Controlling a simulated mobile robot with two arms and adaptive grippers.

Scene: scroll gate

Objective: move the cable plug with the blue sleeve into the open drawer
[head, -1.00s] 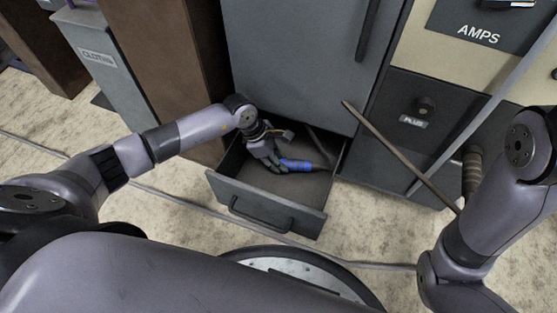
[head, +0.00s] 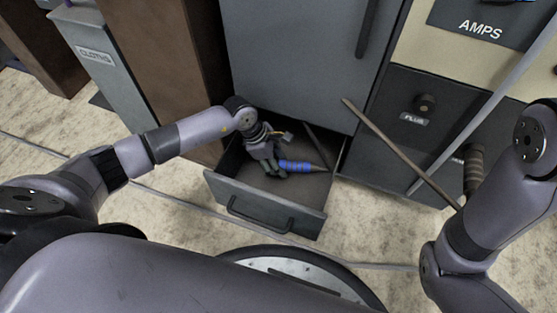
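The cable plug with the blue sleeve (head: 296,167) lies low inside the open drawer (head: 240,189), its pointed end toward the right. My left gripper (head: 275,171) reaches down into the drawer, its fingers at the left end of the sleeve. The fingers overlap the plug's end, and I cannot tell whether they are closed on it or just beside it. My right arm shows at the right edge, but its gripper is out of view.
A grey cabinet door (head: 290,60) stands above the drawer. A brown rod (head: 400,150) slants in front of the dark drawers at right. A grey cable (head: 190,208) runs along the floor before the open drawer. A CLOTHS bin (head: 97,60) stands at left.

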